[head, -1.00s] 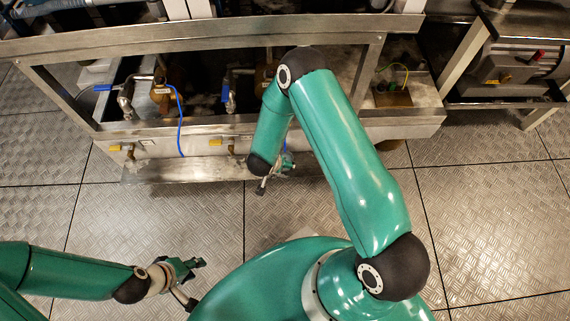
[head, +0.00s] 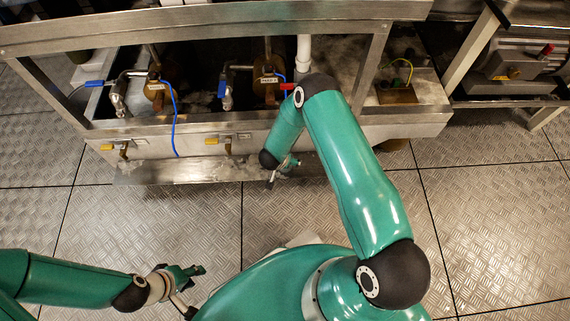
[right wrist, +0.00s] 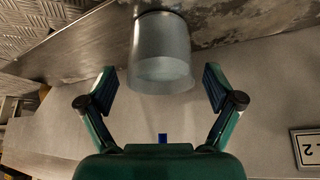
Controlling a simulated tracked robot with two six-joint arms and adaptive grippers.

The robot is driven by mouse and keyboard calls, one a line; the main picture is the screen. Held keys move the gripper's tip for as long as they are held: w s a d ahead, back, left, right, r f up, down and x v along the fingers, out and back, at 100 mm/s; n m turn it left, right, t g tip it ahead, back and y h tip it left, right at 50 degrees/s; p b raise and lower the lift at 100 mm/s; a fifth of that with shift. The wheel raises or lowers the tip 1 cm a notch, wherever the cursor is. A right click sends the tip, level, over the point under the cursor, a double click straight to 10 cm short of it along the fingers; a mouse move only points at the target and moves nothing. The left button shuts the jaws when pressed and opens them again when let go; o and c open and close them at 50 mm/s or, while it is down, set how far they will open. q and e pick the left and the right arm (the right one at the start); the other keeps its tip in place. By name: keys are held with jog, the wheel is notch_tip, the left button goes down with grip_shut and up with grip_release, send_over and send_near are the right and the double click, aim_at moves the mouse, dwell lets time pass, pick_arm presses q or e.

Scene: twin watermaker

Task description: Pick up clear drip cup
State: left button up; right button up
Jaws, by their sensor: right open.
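The clear drip cup (right wrist: 162,58) shows in the right wrist view at the top middle, a see-through grey tumbler against the metal. My right gripper (right wrist: 160,76) is open, with one finger on each side of the cup's near end and a gap on both sides. In the head view the right gripper (head: 284,170) is small and partly hidden by its own wrist, beside the low metal ledge; I cannot make out the cup there. My left gripper (head: 188,287) is at the lower left over the floor, with its fingers apart and nothing between them.
The steel frame (head: 220,127) holds pipes and blue-handled valves (head: 224,88). Yellow-handled taps (head: 112,146) sit above the ledge (head: 150,172). A label plate (right wrist: 306,149) is at the right of the wrist view. The floor between me and the ledge is clear.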

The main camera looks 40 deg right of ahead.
jog(key=shift+c, duration=0.2)
jog(key=c, duration=1.2)
